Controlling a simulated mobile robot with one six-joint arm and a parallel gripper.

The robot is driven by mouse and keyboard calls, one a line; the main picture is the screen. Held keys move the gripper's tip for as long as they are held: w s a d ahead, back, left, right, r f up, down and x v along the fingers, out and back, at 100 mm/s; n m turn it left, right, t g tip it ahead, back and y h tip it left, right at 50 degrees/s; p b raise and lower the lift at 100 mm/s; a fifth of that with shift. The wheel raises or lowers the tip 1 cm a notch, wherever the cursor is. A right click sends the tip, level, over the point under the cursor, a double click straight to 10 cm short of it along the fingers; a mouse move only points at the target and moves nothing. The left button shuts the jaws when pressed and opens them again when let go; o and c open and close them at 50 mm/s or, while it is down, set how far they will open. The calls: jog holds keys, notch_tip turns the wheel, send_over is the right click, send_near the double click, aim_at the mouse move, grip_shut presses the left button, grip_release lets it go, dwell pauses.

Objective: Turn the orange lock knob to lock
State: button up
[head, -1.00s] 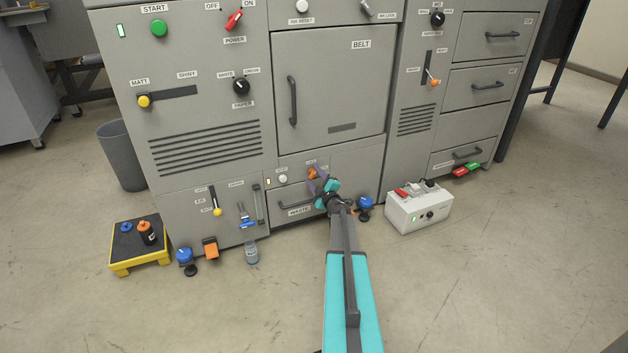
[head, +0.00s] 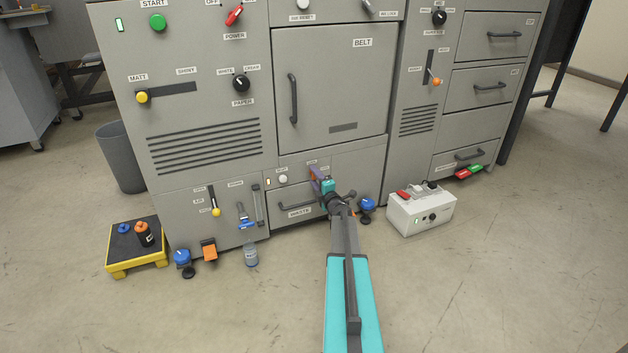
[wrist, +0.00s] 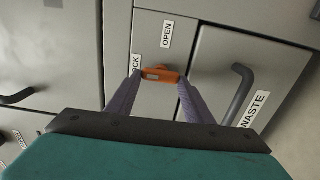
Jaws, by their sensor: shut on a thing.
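The orange lock knob (wrist: 160,75) is on the grey panel above the waste drawer. In the wrist view my gripper (wrist: 158,78) has one purple finger on each side of the knob and is shut on it. The OPEN label (wrist: 167,34) and the partly covered LOCK label (wrist: 136,66) are beside the knob. The knob's long side lies roughly across the wrist picture. In the head view my gripper (head: 318,180) reaches the panel and hides the knob.
The waste drawer (head: 298,207) with its dark handle is just below. A blue knob (head: 367,205) is close to the right of my arm. A white control box (head: 420,211) stands on the floor farther right.

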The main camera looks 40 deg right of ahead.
jog(key=shift+w, duration=0.15)
jog(key=o, duration=1)
jog(key=shift+o, duration=0.2)
jog(key=shift+s, duration=0.2)
jog(key=p+v, duration=0.4)
jog(key=v, duration=0.9)
jog(key=shift+s+a, duration=0.2)
jog(key=shift+s, duration=0.05)
